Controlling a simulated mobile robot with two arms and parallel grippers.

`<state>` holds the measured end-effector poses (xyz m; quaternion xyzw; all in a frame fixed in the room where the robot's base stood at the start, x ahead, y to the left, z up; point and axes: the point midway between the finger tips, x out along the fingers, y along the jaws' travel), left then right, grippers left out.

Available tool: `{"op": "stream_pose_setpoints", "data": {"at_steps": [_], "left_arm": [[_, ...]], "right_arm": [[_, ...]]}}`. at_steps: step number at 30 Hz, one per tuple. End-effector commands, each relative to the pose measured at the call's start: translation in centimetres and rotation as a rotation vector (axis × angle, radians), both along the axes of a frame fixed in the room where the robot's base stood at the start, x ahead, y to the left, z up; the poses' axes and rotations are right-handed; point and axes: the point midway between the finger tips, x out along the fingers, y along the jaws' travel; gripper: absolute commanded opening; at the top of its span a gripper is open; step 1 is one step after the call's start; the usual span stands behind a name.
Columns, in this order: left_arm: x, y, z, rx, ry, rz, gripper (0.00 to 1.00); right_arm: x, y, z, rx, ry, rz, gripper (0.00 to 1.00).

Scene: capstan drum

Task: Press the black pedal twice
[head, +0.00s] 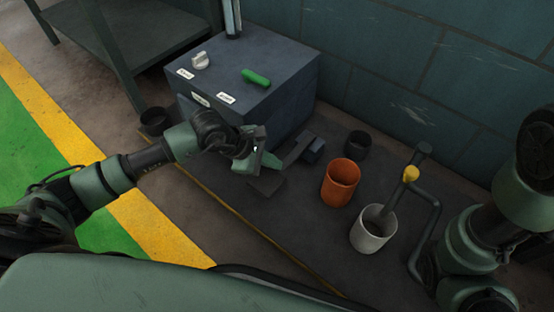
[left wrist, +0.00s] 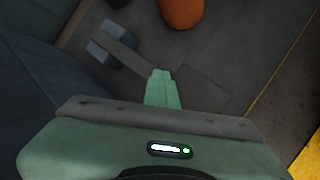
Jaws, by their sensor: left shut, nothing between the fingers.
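The black pedal shows in the head view as a dark flat plate (head: 267,184) joined by an arm to a grey block (head: 314,151), on the dark floor mat in front of the blue-grey box. My left gripper (head: 264,163) is shut and empty, just above the plate and partly in front of the pedal's arm. In the left wrist view the shut green fingers (left wrist: 162,82) lie just left of the pedal plate (left wrist: 204,92). Whether they touch it I cannot tell. My right arm stands at the right edge of the head view; its gripper does not show.
The blue-grey box (head: 290,92) bears a green handle (head: 256,77) and a pale knob (head: 201,61). An orange cup (head: 340,183), a white cup (head: 373,229) and a black cup (head: 357,145) stand right of the pedal.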

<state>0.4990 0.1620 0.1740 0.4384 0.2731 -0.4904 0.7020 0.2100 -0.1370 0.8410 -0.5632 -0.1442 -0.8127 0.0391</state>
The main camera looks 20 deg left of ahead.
Motion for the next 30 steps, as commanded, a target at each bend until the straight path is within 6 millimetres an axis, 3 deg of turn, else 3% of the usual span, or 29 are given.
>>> {"op": "stream_pose_setpoints", "data": {"at_steps": [15,30], "left_arm": [[-0.1,-0.1,2.8,0.008,0.019,-0.004,0.00],[0.4,-0.2,3.3,0.004,0.007,-0.002,0.00]], "right_arm": [[0.0,0.0,2.6,0.000,0.000,0.000,0.36],[0.0,0.0,2.7,0.000,0.000,0.000,0.36]]}}
